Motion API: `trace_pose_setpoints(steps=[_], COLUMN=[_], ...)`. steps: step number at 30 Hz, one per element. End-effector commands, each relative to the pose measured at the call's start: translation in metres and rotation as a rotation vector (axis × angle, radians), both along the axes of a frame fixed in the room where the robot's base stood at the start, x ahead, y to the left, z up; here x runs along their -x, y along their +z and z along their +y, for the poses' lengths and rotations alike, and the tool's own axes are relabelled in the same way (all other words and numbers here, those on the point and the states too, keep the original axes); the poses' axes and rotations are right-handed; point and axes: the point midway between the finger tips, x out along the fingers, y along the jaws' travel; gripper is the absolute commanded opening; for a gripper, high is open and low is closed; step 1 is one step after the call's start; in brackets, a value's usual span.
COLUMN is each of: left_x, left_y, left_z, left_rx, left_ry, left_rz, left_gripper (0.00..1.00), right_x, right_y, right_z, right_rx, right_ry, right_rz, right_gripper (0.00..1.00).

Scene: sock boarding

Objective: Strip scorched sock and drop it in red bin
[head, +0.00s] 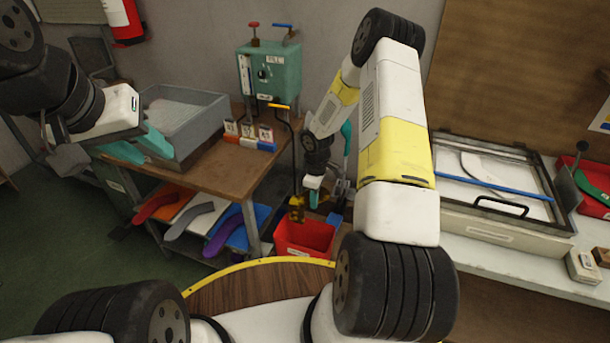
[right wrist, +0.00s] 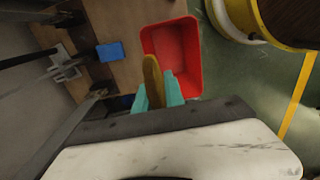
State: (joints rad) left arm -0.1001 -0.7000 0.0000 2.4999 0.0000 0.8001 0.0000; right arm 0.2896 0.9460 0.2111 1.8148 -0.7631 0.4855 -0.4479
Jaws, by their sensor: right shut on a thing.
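The scorched sock (head: 296,212), brown and yellowish, hangs from my right gripper (head: 314,196) in the head view. In the right wrist view the sock (right wrist: 152,80) is pinched between the teal fingers of my right gripper (right wrist: 159,92). The red bin (head: 305,237) stands on the floor below. In the right wrist view the bin (right wrist: 175,52) lies open just beyond the fingertips, and the sock overlaps its edge in the picture. Whether the sock is inside the rim is unclear. My left gripper (head: 140,148) is open and appears empty, in front of the grey tub.
A wooden bench (head: 215,168) carries the grey tub (head: 185,115), small labelled blocks (head: 249,136) and a green machine (head: 270,72). Coloured sock forms (head: 205,218) lie on its lower shelf. A framed tray (head: 490,190) stands on the right counter.

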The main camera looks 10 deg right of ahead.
Motion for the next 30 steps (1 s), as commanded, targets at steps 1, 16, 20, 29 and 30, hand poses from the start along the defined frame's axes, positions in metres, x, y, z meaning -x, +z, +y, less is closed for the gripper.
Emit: trace_pose_setpoints(steps=[1,16,20,29,30], left_x=[0.000,0.000,0.000,0.000,0.000], left_y=[0.000,0.000,0.000,0.000,0.000], left_z=[0.000,0.000,0.000,0.000,0.000], left_rx=[0.000,0.000,0.000,0.000,0.000], left_ry=[0.000,0.000,0.000,0.000,0.000], left_rz=[0.000,0.000,0.000,0.000,0.000], left_gripper=[0.36,0.36,0.36,0.36,0.36], right_x=[0.001,0.000,0.000,0.000,0.000], right_y=[-0.006,-0.050,-0.055,-0.057,-0.057], right_z=[0.000,0.000,0.000,0.000,0.000], right_rx=[0.000,0.001,0.001,0.001,0.001], right_ry=[0.000,-0.001,-0.001,-0.001,-0.001], right_rz=[0.002,-0.001,0.001,-0.001,-0.001], right_gripper=[0.00,0.00,0.00,0.00,0.00])
